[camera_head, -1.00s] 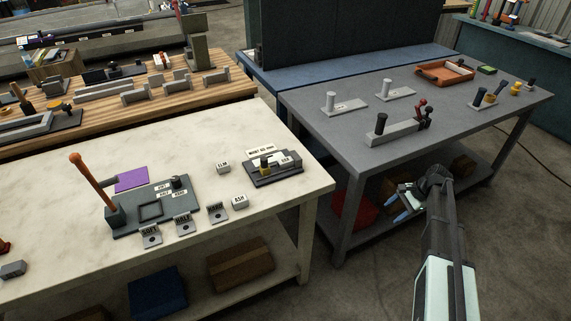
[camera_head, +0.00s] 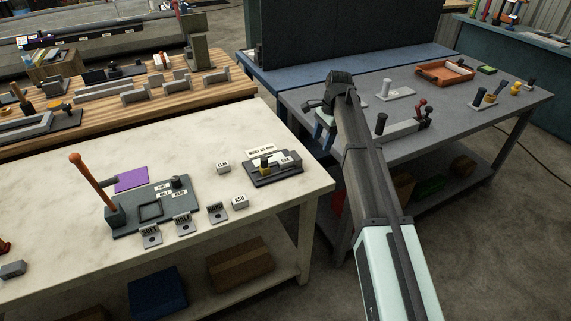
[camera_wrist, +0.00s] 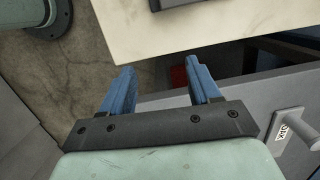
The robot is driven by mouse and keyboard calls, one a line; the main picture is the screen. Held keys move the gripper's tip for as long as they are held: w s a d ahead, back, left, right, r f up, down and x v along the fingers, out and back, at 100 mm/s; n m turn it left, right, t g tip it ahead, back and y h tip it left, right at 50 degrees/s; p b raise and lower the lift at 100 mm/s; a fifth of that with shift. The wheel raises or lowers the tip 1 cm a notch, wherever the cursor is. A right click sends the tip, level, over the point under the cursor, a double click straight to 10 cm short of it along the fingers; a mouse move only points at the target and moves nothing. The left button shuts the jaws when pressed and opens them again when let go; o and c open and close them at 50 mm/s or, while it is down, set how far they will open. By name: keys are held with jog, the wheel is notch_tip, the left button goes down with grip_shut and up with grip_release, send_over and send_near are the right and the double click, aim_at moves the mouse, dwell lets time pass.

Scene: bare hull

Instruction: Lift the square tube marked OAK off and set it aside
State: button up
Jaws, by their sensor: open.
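On the pale table, a dark grey fixture (camera_head: 275,177) carries a pale labelled piece (camera_head: 286,159). Its print is too small to read surely; it may be the square tube marked OAK. My gripper (camera_head: 319,126) is open and empty, to the right of the fixture, over the gap between the pale and grey tables. In the wrist view, my blue fingers (camera_wrist: 160,78) are apart with nothing between them. The dark edge at that view's top may be the fixture.
Pale blocks marked ELM (camera_head: 222,168) and ASH (camera_head: 240,202) sit left of the fixture. A grey plate with an upright orange lever (camera_head: 92,182) stands farther left. The grey table (camera_head: 465,115) holds posts and an orange tray (camera_head: 445,72). A labelled post (camera_wrist: 295,137) shows in the wrist view.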

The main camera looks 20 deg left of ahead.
jog(key=s+a+r+h, duration=0.1)
jog(key=s+a+r, duration=0.2)
jog(key=a, duration=0.3)
jog(key=s+a+r+h, duration=0.1)
jog(key=s+a+r, duration=0.15)
jog(key=a, duration=0.35)
send_over(282, 161)
jog(key=shift+t, duration=0.4)
jog(key=f, duration=0.8)
jog(key=shift+w+d+f, duration=0.15)
jog(key=shift+w+d, duration=0.1)
jog(key=shift+d, duration=0.05)
jog(key=shift+s+a+f, duration=0.1)
jog(key=shift+s+f, duration=0.05)
jog(key=shift+f, duration=1.15)
jog(key=shift+s+a+f, duration=0.1)
jog(key=shift+s+f, duration=0.05)
jog(key=shift+f, duration=1.15)
jog(key=shift+c, duration=0.4)
jog(key=c, duration=1.1)
